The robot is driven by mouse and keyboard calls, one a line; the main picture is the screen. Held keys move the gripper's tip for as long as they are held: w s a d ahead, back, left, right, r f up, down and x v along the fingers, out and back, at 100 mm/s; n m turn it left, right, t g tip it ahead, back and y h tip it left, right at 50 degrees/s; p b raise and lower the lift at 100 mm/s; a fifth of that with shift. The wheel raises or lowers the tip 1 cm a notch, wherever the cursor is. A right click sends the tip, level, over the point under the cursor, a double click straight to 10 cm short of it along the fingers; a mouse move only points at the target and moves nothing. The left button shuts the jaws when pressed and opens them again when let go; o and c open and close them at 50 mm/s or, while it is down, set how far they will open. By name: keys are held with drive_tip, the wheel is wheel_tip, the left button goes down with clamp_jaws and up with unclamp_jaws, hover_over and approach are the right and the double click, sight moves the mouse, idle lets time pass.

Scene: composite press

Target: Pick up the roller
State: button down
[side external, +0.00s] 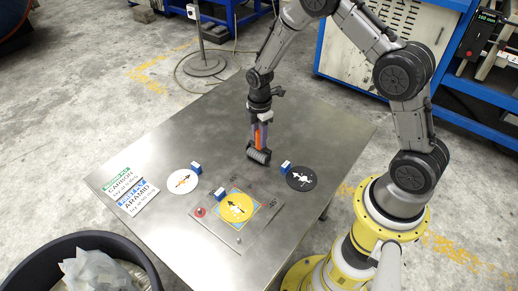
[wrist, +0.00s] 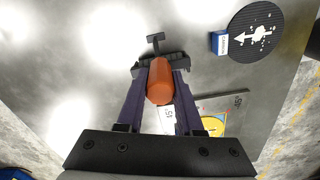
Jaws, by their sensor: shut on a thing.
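My gripper (side external: 260,133) points down over the metal table and is shut on the roller's orange handle. In the wrist view its two purple fingers (wrist: 160,75) lie on either side of the orange handle (wrist: 160,82). The roller's ribbed grey cylinder (side external: 258,155) hangs below the fingers in the side view. Its dark frame (wrist: 154,46) shows past the handle in the wrist view. I cannot tell whether the cylinder touches the table or is just above it.
The metal table (side external: 160,140) carries a white disc (side external: 183,182), a black disc (side external: 301,178) and a yellow disc (side external: 235,206) on a plate, with small blue blocks beside them. Two printed labels (side external: 125,188) lie at the left. A black bin (side external: 60,250) stands front left. The table's back is clear.

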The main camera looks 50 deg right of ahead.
drive_tip(key=shift+r, duration=0.1)
drive_tip(key=shift+w+r, duration=0.1)
drive_tip(key=shift+r, duration=0.4)
wheel_tip(320, 180, up, 2)
drive_tip(key=shift+r, duration=0.2)
drive_tip(key=s+a+r, duration=0.1)
drive_tip(key=s+r, duration=0.8)
drive_tip(key=s, duration=0.5)
drive_tip(key=shift+a+r, duration=0.2)
drive_tip(key=shift+a, duration=0.15)
